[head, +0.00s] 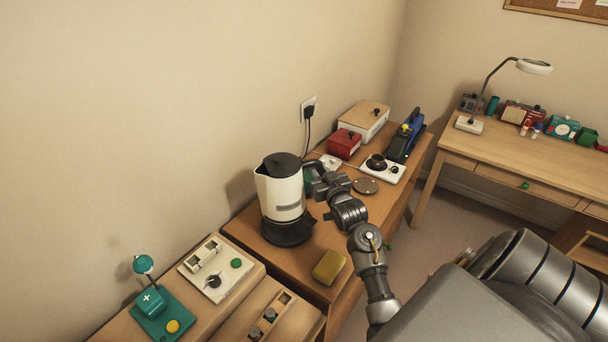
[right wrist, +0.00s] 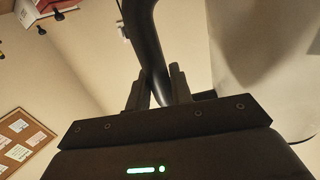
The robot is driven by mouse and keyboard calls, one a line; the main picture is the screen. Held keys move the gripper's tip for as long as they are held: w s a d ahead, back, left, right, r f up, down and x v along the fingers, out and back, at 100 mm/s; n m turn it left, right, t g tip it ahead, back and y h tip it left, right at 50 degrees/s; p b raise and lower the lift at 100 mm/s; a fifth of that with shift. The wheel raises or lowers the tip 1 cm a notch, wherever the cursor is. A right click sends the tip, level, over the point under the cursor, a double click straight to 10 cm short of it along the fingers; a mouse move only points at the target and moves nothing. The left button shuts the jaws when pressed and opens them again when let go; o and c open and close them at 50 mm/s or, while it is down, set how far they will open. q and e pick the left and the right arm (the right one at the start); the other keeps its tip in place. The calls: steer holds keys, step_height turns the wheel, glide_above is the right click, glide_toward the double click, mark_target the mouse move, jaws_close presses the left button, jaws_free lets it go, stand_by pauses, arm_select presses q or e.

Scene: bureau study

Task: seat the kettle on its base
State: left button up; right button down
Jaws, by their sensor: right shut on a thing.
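The kettle (head: 281,192) is cream with a black lid and stands upright near the left end of the brown cabinet top. Its round black base (head: 287,234) is directly below it. Whether the kettle's bottom rests fully on the base or is slightly above it, I cannot tell. My right gripper (head: 317,184) is at the kettle's right side, shut on its handle. In the right wrist view the black handle (right wrist: 143,40) passes between the two fingers (right wrist: 158,88), with the pale kettle body (right wrist: 245,50) to the right. My left gripper is not in view.
A yellow sponge (head: 329,267) lies in front of the base. A round coaster (head: 366,185), a white board with a dark cup (head: 381,169), a red box (head: 344,144) and a blue tool (head: 404,138) stand to the right. A lower unit with switch panels (head: 214,270) is at left.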

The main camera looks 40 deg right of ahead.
steer(key=shift+d, duration=0.45)
steer(key=shift+f, duration=0.1)
step_height(320, 180, down, 6)
steer(key=b, duration=0.5)
steer(key=shift+r+b, duration=0.25)
steer(key=shift+b, duration=0.05)
steer(key=shift+s+a+p, duration=0.1)
steer(key=shift+a+p, duration=0.05)
steer(key=shift+p, duration=0.4)
stand_by(1.0)
steer(key=shift+f+b, duration=0.45)
steer(key=shift+f, duration=0.15)
stand_by(0.5)
